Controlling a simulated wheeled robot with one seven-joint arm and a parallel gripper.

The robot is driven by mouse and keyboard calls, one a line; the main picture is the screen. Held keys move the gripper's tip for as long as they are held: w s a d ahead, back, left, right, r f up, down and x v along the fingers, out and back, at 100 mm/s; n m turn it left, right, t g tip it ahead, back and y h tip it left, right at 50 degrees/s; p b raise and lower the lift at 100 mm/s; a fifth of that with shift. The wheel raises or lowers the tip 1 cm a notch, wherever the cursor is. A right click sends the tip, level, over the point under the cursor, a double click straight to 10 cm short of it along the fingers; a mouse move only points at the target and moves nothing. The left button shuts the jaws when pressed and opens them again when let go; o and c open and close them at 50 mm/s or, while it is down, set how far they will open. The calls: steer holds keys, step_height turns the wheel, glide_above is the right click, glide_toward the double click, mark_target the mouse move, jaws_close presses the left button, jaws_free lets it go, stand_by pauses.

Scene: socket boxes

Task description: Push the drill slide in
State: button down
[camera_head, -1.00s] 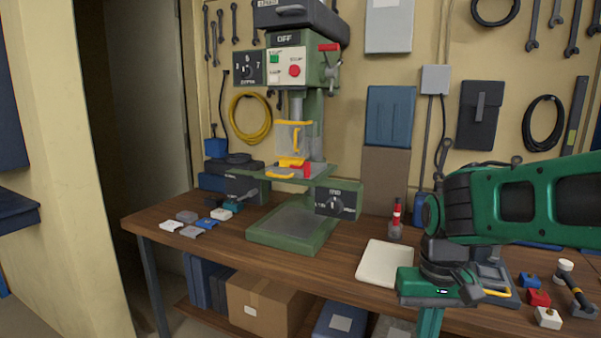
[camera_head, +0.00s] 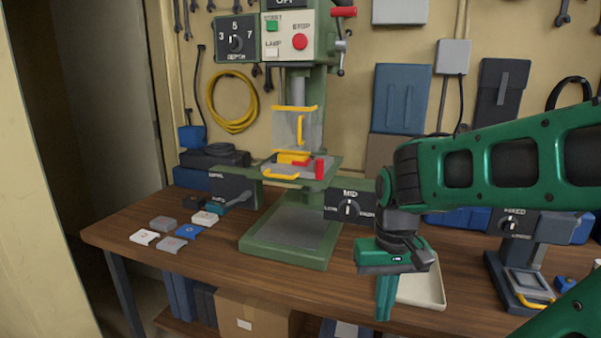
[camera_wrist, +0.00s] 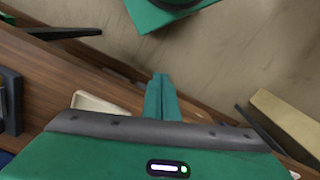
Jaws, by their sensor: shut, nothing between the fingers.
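The green drill press (camera_head: 258,240) stands on the workbench, left of my gripper in the head view. Its slide, with a yellow front handle (camera_head: 281,176), sits on the drill table under the clear guard (camera_head: 294,128). A yellow block (camera_head: 292,157) and red parts show on top of it. How far the slide sticks out is hard to tell. My gripper (camera_head: 384,305) is shut and empty, pointing down in front of the bench, right of the drill and apart from it. The green fingers (camera_wrist: 161,95) also show together in the wrist view.
A cream tray (camera_head: 424,290) lies behind my gripper. A dial box marked MID (camera_head: 349,204) stands right of the drill table. Several small tiles (camera_head: 171,244) lie on the bench's left. A second machine (camera_head: 516,262) stands at the right.

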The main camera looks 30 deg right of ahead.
steer(key=w+d+r+m+t+h, duration=0.2)
steer(key=w+d+r+m+h, duration=0.2)
steer(key=w+r+m, duration=0.75)
steer(key=w+a+r+m+t+h, duration=0.2)
steer(key=w+a+r+m, duration=0.3)
steer(key=w, duration=0.3)
steer(key=w+a+r+m+t+h, duration=0.25)
steer(key=w+r+m, duration=0.25)
steer(key=w+r, duration=0.25)
steer(key=shift+m+g+y, duration=0.25)
steer(key=shift+y, duration=0.2)
steer(key=shift+w+d+r+x, duration=0.1)
steer(key=shift+w+r+x, duration=0.15)
steer(key=shift+x, duration=1.95)
steer(key=shift+w+d+r+x, duration=0.15)
steer(key=shift+w+r+x, duration=0.15)
steer(key=shift+x, duration=1.95)
steer(key=shift+w+d+r+x, duration=0.1)
steer(key=shift+w+r+x, duration=0.15)
steer(key=shift+x, duration=1.95)
